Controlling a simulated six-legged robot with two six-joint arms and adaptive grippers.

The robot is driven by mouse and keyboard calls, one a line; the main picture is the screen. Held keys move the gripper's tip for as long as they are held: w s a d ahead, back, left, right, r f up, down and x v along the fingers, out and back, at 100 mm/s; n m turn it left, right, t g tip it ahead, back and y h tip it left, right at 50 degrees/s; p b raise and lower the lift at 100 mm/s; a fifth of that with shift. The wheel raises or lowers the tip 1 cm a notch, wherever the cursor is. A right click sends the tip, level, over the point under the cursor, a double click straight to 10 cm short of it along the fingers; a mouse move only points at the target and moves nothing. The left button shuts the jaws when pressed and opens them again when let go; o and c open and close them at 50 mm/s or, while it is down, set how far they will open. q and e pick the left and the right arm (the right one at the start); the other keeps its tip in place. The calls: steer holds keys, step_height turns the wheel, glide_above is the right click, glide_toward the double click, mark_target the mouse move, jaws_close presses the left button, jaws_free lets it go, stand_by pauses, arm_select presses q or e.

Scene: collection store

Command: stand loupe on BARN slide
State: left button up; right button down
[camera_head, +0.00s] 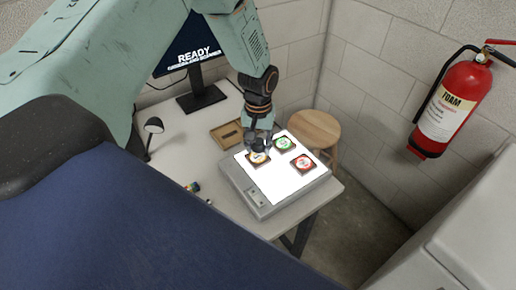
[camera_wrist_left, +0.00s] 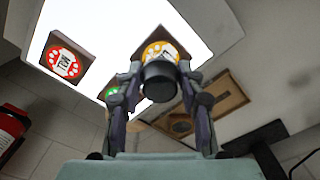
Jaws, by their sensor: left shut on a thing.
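My left gripper (camera_head: 259,138) is shut on the loupe, a short black cylinder (camera_wrist_left: 160,80) seen between the two fingers in the left wrist view. The loupe is at the yellow-ringed slide (camera_head: 257,161), which also shows in the left wrist view (camera_wrist_left: 148,38); I cannot tell if they touch. A green-ringed slide (camera_head: 284,144) and a red-ringed slide (camera_head: 303,163) lie on the lit light box (camera_head: 263,209). The red one also shows in the left wrist view (camera_wrist_left: 64,60). The slide words are too small or covered to read surely, so I cannot tell which is BARN. My right gripper is not in view.
The light box stands on a pale desk (camera_head: 181,166). A wooden tray (camera_head: 226,134), a monitor (camera_head: 197,62) and a small lamp (camera_head: 153,126) stand behind or left of it. A wooden stool (camera_head: 315,127) is beyond. A fire extinguisher (camera_head: 455,105) hangs at right.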

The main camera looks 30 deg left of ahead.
mark_target(258, 141)
arm_select(q)
steer(key=shift+d+f, duration=0.1)
steer(key=shift+f, duration=0.75)
steer(key=shift+a, duration=0.2)
steer(key=shift+f, duration=0.15)
steer(key=o, duration=1.3)
steer(key=shift+d, duration=0.15)
steer(key=shift+c, duration=0.2)
step_height(258, 141, up, 12)
steer(key=shift+r+p, duration=0.15)
steer(key=shift+p, duration=0.25)
